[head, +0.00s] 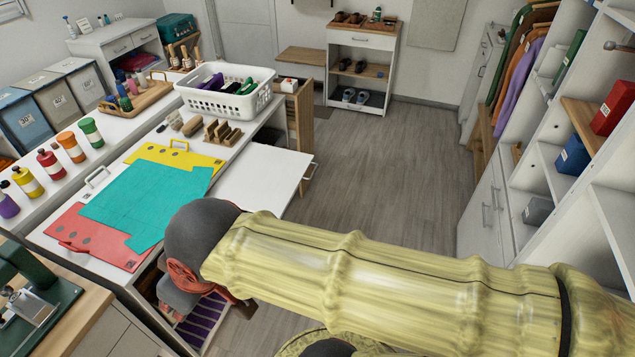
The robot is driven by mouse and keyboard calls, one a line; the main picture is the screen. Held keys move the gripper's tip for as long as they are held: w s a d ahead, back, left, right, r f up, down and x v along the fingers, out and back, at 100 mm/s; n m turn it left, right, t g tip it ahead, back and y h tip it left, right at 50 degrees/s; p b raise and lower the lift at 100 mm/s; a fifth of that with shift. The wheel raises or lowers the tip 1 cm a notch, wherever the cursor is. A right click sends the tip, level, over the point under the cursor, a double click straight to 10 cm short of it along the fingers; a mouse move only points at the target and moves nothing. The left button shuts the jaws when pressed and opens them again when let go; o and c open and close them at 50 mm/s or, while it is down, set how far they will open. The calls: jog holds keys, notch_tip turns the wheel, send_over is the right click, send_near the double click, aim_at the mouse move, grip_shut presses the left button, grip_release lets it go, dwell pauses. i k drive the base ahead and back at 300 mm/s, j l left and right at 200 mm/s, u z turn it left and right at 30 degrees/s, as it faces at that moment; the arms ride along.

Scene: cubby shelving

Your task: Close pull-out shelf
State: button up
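I cannot tell whether anything touches the shelf.
Teal, yellow and red sheets lie on the worktable beside a white basket (228,91). A wooden pull-out unit (300,118) stands out behind the shelf. A wooden board (300,57) sticks out by the shoe cabinet (360,70). The floor (390,165) to the right is clear.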

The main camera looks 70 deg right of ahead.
aim_at(261, 177)
jog(key=k+z, duration=0.2)
jog(key=z, duration=1.65)
jog(key=i+j+z, duration=0.25)
jog(key=j, duration=0.3)
jog(key=i+j+z, duration=0.15)
jog(key=k+j, duration=0.05)
jog(key=j, duration=0.05)
